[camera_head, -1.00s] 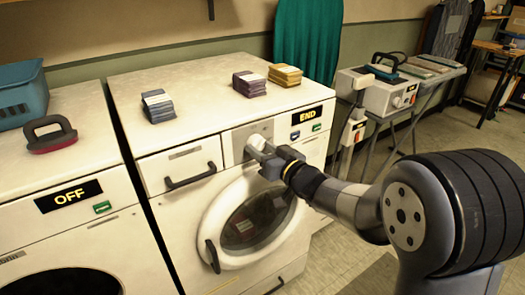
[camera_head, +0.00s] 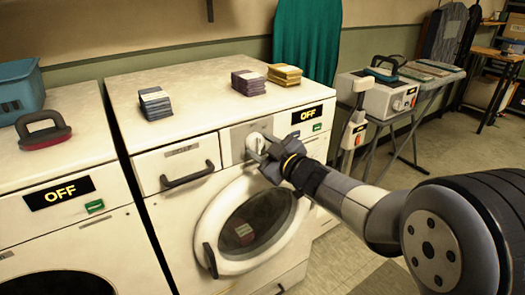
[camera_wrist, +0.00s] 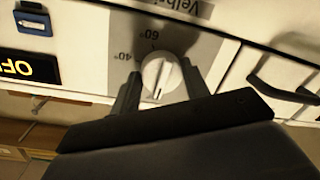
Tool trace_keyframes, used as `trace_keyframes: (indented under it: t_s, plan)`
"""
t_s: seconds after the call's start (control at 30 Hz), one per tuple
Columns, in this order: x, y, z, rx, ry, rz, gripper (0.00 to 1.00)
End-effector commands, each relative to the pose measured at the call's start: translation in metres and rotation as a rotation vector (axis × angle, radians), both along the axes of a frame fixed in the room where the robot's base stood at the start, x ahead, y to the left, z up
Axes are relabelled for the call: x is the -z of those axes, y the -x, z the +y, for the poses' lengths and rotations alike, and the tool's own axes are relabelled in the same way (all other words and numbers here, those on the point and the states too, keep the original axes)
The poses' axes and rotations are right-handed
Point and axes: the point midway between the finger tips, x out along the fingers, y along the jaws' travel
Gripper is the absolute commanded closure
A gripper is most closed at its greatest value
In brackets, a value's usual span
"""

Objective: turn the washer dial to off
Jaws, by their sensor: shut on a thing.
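The washer (camera_head: 225,185) is white, with a porthole door (camera_head: 245,235) and a drawer to the left of its dial. Its white dial (camera_wrist: 161,76) has a dark pointer line and sits on a grey panel with upside-down 40° and 60° marks in the wrist view. The dial also shows in the head view (camera_head: 255,142). My gripper (camera_head: 263,152) is at the dial, shut on it, with one dark finger on each side. The washer's display (camera_head: 306,114) reads OFF and shows in the wrist view (camera_wrist: 26,67) too.
A second white machine (camera_head: 85,235) stands at the left, its display also reading OFF. Folded cloth stacks (camera_head: 156,104) lie on the washer top. A drawer handle (camera_head: 188,176) juts out left of the dial. An ironing station (camera_head: 385,100) stands right.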

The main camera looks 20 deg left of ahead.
Motion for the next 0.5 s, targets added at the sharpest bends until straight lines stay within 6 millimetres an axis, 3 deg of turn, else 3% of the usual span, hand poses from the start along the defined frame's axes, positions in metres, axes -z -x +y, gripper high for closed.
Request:
trace_keyframes:
  t_s: [0.5]
  plan:
    - [-0.0003,0.0003,0.0001,-0.001,0.051,-0.059,0.79]
